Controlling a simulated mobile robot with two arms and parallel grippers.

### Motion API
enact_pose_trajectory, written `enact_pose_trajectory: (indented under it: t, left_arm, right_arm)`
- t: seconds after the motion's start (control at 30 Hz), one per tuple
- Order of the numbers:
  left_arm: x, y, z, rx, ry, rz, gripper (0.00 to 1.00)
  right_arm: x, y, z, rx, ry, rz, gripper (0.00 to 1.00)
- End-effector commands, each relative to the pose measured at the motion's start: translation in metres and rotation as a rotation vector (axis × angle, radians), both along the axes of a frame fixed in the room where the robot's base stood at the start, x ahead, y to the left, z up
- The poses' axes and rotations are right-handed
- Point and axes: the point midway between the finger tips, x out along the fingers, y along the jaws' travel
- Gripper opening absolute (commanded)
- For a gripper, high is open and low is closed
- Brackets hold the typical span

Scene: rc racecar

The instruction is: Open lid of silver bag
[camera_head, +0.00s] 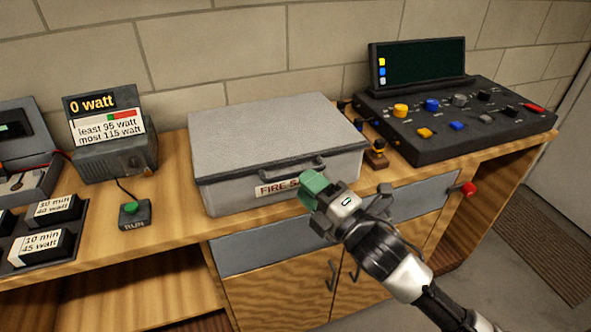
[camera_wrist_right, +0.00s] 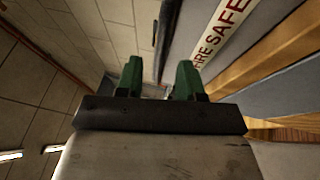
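The silver bag (camera_head: 270,122) is a grey, box-like case on the wooden counter, with its lid flat and closed. A dark handle (camera_head: 292,168) is on its front edge, above a white label (camera_head: 275,188) with red lettering. My right gripper (camera_head: 313,187) is in front of the bag, just below and right of the handle, and hides part of the label. In the right wrist view, its green fingers (camera_wrist_right: 158,80) are apart with nothing clearly held between them. The label (camera_wrist_right: 222,32) shows beyond them. I cannot tell whether the fingers touch the bag. My left gripper is not in view.
A black control panel (camera_head: 455,118) with knobs and a screen stands right of the bag. A red knob (camera_head: 468,188) sticks out at the counter's right front.

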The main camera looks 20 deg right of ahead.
Motion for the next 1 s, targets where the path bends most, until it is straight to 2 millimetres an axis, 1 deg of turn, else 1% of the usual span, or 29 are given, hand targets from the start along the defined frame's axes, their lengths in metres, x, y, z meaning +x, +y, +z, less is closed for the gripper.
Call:
enact_pose_trajectory:
  t: [0.03, 0.13, 0.3, 0.63, 0.67, 0.8, 0.9, 1.0]
  left_arm:
    - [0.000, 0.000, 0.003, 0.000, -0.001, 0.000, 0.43]
    - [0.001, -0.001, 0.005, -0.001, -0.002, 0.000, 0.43]
    - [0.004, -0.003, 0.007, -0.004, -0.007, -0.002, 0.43]
    - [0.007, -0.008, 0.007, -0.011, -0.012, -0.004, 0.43]
    - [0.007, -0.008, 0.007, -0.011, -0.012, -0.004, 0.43]
    - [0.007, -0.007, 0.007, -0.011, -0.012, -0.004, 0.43]
    - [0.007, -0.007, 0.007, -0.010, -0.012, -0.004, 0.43]
    - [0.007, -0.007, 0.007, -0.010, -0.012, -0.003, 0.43]
  right_arm:
    - [0.008, 0.004, 0.004, 0.001, -0.003, -0.001, 0.38]
    - [0.022, 0.010, 0.006, 0.002, -0.001, 0.000, 0.38]
    - [0.035, 0.017, 0.008, 0.001, -0.001, 0.001, 0.38]
    - [0.038, 0.018, 0.007, 0.000, 0.001, 0.000, 0.38]
    - [0.038, 0.018, 0.007, 0.000, 0.001, 0.000, 0.35]
    - [0.038, 0.018, 0.007, 0.000, 0.001, 0.000, 0.13]
    - [0.038, 0.018, 0.007, 0.000, 0.001, 0.000, 0.00]
    - [0.038, 0.018, 0.007, 0.000, 0.001, 0.000, 0.00]
